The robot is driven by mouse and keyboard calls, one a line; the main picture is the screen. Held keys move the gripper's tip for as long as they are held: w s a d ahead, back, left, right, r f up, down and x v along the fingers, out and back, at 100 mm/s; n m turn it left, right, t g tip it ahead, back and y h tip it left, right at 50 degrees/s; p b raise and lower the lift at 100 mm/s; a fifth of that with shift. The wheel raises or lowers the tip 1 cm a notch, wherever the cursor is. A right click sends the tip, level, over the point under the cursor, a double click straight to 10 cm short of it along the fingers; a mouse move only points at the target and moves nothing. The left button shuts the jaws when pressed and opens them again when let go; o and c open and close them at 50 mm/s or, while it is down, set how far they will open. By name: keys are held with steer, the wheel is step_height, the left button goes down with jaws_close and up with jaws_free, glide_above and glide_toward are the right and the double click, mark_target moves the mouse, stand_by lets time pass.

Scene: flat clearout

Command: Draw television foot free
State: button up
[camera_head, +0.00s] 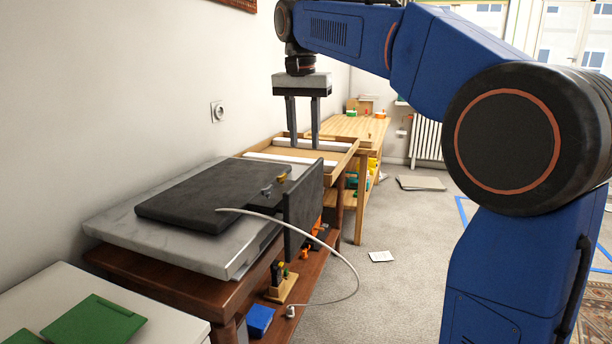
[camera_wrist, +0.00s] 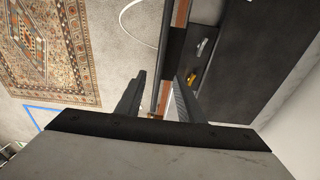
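A dark television (camera_head: 190,195) lies flat, its cable running off to the right. Its foot (camera_head: 303,208) is a dark upright plate at its right end. A grey knob (camera_head: 266,191) and a yellow knob (camera_head: 282,177) sit beside the foot; both also show in the wrist view. My gripper (camera_head: 304,147) points down above the foot's far end, open and empty. In the wrist view the foot (camera_wrist: 164,60) appears edge-on, in line with the gap between my fingers (camera_wrist: 160,77). I cannot tell the height between them.
The television rests on a grey slab (camera_head: 140,237) on a brown table (camera_head: 180,291). The white cable (camera_head: 345,258) loops toward the lower shelf. A wooden tray table (camera_head: 330,157) stands behind. Carpet (camera_head: 420,235) to the right is mostly clear.

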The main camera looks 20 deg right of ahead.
mark_target(306, 172)
steer(key=f, duration=0.8)
steer(key=w+d+f, duration=0.1)
steer(key=f, duration=0.3)
steer(key=shift+w+f, duration=0.1)
steer(key=shift+f, duration=0.15)
steer(key=shift+c, duration=0.3)
jaws_close()
steer(key=shift+r, duration=0.1)
stand_by(0.8)
